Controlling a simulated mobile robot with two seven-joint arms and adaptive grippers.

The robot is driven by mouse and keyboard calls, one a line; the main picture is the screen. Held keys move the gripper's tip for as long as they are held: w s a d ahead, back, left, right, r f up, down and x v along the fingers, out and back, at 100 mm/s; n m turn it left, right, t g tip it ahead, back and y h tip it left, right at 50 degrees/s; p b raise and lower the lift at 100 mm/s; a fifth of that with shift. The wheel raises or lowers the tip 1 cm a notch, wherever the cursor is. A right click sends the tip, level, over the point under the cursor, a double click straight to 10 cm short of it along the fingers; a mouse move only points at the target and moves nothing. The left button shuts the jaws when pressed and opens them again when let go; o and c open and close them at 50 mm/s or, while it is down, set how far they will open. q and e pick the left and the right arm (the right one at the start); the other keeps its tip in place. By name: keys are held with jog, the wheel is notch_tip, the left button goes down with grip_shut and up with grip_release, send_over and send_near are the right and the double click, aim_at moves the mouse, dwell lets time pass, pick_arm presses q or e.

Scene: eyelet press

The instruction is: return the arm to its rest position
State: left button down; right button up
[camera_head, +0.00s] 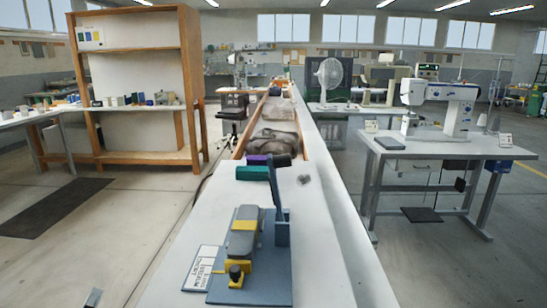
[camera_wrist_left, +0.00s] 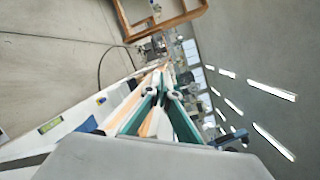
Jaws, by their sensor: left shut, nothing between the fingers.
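My left gripper (camera_head: 92,298) shows only as a small grey tip at the bottom left edge of the head view, left of the bench and over the floor. In the left wrist view its green-sided fingers (camera_wrist_left: 160,92) are together with nothing between them. The eyelet press (camera_head: 243,240), grey with yellow parts, stands on a blue base plate (camera_head: 265,290) on the white bench, well to the right of the gripper and apart from it. My right gripper is out of view.
The long white bench (camera_head: 325,240) runs away from me. A printed card (camera_head: 203,268) lies beside the press, with green (camera_head: 252,173) and purple (camera_head: 257,160) blocks behind it. A wooden shelf (camera_head: 145,157) stands at left, a sewing table (camera_head: 440,147) at right. The left floor is open.

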pick_arm(q)
jog(key=s+d+f+n+g, duration=0.2)
jog(key=s+f+n+g, duration=1.15)
jog(key=s+f, duration=0.95)
jog(key=w+d+f+n+t+h+p, duration=0.1)
jog(key=w+d+n+t+h+p, duration=0.1)
jog(key=d, duration=0.6)
jog(key=w+d+f+n+t+h+p, duration=0.2)
jog(key=d+t+h+p, duration=0.2)
jog(key=d, duration=0.4)
jog(key=shift+p, duration=0.4)
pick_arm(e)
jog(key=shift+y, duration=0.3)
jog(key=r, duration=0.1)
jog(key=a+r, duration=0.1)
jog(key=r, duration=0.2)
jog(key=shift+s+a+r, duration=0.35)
